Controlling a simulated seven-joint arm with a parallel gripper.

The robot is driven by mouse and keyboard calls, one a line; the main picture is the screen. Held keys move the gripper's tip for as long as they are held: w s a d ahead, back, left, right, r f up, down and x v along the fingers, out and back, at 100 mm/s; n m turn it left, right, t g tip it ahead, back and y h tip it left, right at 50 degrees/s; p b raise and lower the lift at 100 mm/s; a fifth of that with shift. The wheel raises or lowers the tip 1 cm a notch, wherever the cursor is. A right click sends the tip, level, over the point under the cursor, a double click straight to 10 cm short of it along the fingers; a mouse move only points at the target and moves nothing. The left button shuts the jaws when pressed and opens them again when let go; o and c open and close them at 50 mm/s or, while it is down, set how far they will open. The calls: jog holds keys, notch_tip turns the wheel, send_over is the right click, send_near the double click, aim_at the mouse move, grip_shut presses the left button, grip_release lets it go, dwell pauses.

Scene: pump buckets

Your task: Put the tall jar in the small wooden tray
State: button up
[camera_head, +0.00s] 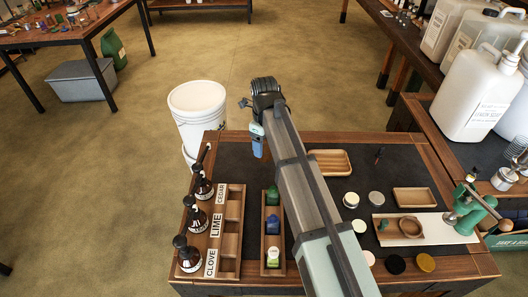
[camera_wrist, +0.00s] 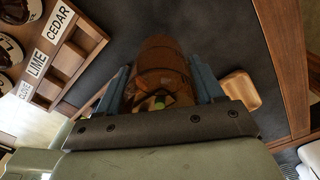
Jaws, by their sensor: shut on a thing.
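The tall jar (camera_wrist: 162,68) looks like a brown, barrel-shaped vessel in the wrist view, with light and green patches at its near end. My gripper (camera_wrist: 160,85) has its blue fingers on both sides of it and is shut on it. In the head view my gripper (camera_head: 257,140) is over the far edge of the workbench, and my arm hides the jar. A small wooden tray (camera_head: 348,171) with rounded corners lies right of my gripper; it also shows in the wrist view (camera_wrist: 251,103). Another wooden tray (camera_head: 413,205) lies farther right. I cannot tell which one is meant.
A labelled wooden rack (camera_head: 229,235) and dark pump bottles (camera_head: 203,188) stand at the left. A narrow box (camera_head: 273,205) holds small bottles. Several round tins and discs lie right of my arm, before a green press (camera_head: 470,210). A white bucket (camera_head: 198,110) stands beyond the bench.

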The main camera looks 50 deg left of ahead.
jog(key=shift+r, duration=0.7)
jog(key=shift+w+r, duration=0.15)
jog(key=w+d+m, duration=0.3)
jog(key=w+d, duration=1.1)
jog(key=w, duration=0.5)
jog(key=n, duration=0.6)
send_over(329, 163)
jog(key=shift+s+f, duration=0.1)
jog(key=shift+f, duration=4.45)
jog(key=shift+f, duration=0.15)
jog(key=o, duration=1.2)
